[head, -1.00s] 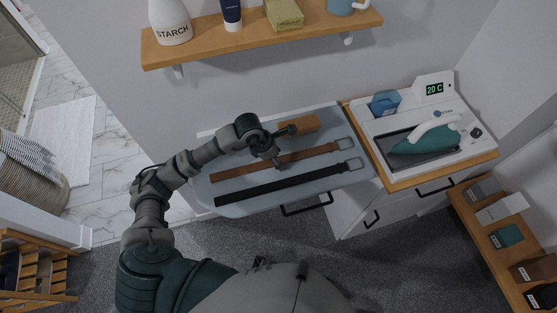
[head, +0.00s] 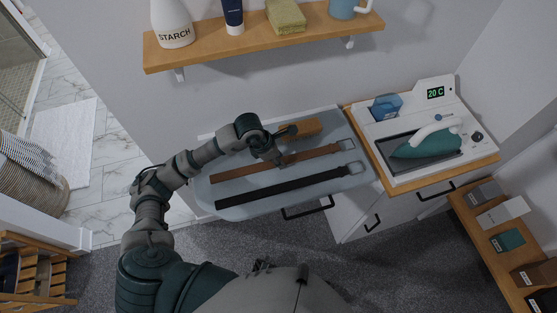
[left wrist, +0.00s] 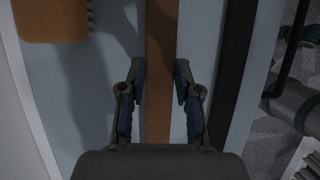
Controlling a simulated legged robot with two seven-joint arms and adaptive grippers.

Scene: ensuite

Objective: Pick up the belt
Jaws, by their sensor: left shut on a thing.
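A brown belt (head: 318,152) with a metal buckle lies stretched along the light blue ironing board (head: 353,182). A black belt (head: 290,186) lies roughly parallel, nearer to me. My left gripper (head: 279,162) points down at the middle of the brown belt and is shut on it. In the left wrist view the fingers of the left gripper (left wrist: 160,80) stand on either side of the brown belt (left wrist: 160,35), and the black belt (left wrist: 235,60) runs apart to their right. The brown belt still lies flat along the board. My right gripper is not in view.
A wooden brush (head: 306,128) lies behind the brown belt, close to my left wrist. A wall shelf (head: 265,42) with a starch bottle (head: 172,24) hangs above. A teal iron (head: 425,143) rests on the cabinet at right. Boxes stand on a low shelf at far right.

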